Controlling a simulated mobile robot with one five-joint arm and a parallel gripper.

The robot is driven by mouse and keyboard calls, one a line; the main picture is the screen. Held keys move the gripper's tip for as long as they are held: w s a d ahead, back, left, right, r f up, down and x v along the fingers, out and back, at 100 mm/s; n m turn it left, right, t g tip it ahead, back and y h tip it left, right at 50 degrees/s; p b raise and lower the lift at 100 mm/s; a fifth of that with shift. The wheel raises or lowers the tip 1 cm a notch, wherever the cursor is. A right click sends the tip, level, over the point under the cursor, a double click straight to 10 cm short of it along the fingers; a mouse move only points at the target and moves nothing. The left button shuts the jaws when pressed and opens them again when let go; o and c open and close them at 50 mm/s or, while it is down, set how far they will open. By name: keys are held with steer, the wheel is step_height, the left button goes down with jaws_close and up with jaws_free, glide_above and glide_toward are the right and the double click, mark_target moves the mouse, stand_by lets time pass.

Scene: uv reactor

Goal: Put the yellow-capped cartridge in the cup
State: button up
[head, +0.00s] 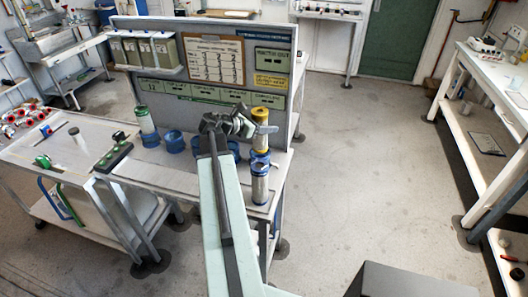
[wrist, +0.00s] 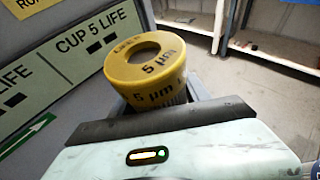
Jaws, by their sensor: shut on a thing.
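The yellow-capped cartridge (head: 261,114) is upright at the right end of the bench in the head view. Its yellow cap, marked 5 µm, fills the middle of the wrist view (wrist: 147,66). My gripper (head: 258,130) is shut on the cartridge's body just below the cap. A blue cup (head: 260,156) shows directly under the cartridge. Whether the cartridge's lower end is inside this cup or above it cannot be told. The fingertips are mostly hidden in the wrist view.
A blue-topped cartridge (head: 259,187) stands close in front. More blue cups (head: 174,141) line the bench to the left, and a green-topped cartridge (head: 145,119) stands in one. A grey panel (head: 285,90) with labels rises behind. A black rack (head: 114,157) sits on the left.

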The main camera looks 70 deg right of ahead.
mark_target(265, 139)
step_height(265, 139, down, 8)
steer(key=b, duration=0.6)
steer(key=shift+r, duration=0.4)
steer(key=shift+f, duration=0.25)
steer(key=o, duration=1.5)
steer(key=shift+r, duration=0.1)
steer(key=shift+a+r+p, duration=0.1)
steer(key=shift+r+p, duration=0.25)
steer(key=shift+p, duration=0.1)
steer(key=p+v, duration=0.4)
steer(key=v, duration=0.7)
steer(key=shift+w+a, duration=0.3)
steer(key=shift+w, duration=0.05)
